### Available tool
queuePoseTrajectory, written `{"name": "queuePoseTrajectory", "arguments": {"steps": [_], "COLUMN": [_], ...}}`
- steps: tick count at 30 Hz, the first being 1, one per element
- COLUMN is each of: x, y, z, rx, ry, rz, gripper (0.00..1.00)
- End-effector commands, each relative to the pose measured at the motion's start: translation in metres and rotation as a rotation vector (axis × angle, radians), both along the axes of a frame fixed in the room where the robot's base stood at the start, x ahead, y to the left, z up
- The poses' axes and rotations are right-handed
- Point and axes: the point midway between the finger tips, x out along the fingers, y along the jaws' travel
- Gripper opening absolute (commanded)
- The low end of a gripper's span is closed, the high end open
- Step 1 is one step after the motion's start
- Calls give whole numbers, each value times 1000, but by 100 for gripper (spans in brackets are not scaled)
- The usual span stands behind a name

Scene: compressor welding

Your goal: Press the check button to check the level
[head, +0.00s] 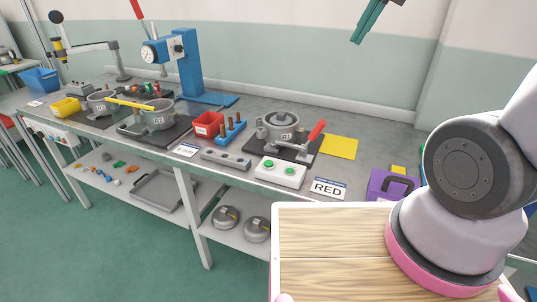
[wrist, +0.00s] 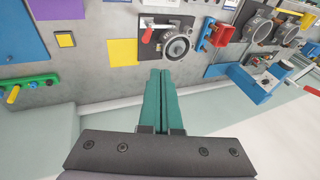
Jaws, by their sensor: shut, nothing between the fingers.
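My gripper (head: 368,22) is in the air at the top right of the head view, above and behind the bench. Its teal fingers (wrist: 163,85) are together and empty in the wrist view. Another button panel (head: 52,133) is on the front at the left. I cannot read which button is the check button. A long yellow bar, perhaps the level (head: 130,104), lies across the left pots.
A compressor pot (head: 283,124) with a red-handled clamp (head: 316,131), a red bin (head: 208,125) and a blue gauge press (head: 190,65) stand on the bench.

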Motion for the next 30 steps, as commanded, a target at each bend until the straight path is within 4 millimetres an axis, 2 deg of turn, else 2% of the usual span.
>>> {"name": "queuePoseTrajectory", "arguments": {"steps": [6, 15, 24, 30], "x": [25, 47, 49, 45], "y": [41, 100, 159, 185], "z": [-35, -93, -162, -197], "rx": [-13, -74, -178, -238], "ry": [115, 244, 333, 358], "rz": [10, 10, 3, -2], "gripper": [0, 0, 0, 0]}}
